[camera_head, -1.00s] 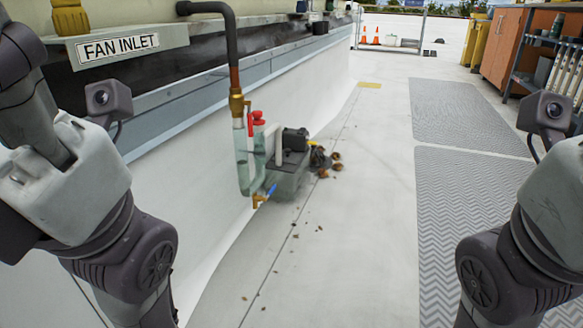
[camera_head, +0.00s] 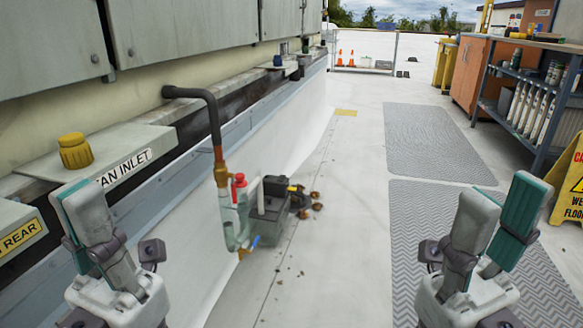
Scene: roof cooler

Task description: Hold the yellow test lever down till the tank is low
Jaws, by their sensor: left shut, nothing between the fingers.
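The pump unit with its dark grey tank (camera_head: 268,222) sits on the roof floor against the white wall. A small yellow part (camera_head: 293,188) on its black top looks like the test lever; it is too small to tell its position. The tank's water level cannot be seen. My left gripper (camera_head: 82,192) is shut and empty, left of and nearer than the pump. My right gripper (camera_head: 505,190) is raised at the right, fingers apart, empty. Both are clear of the pump.
Grey mats (camera_head: 440,225) cover the walkway. A workbench (camera_head: 520,90) and a yellow floor sign (camera_head: 571,180) stand at the right. Debris (camera_head: 316,206) lies beside the pump.

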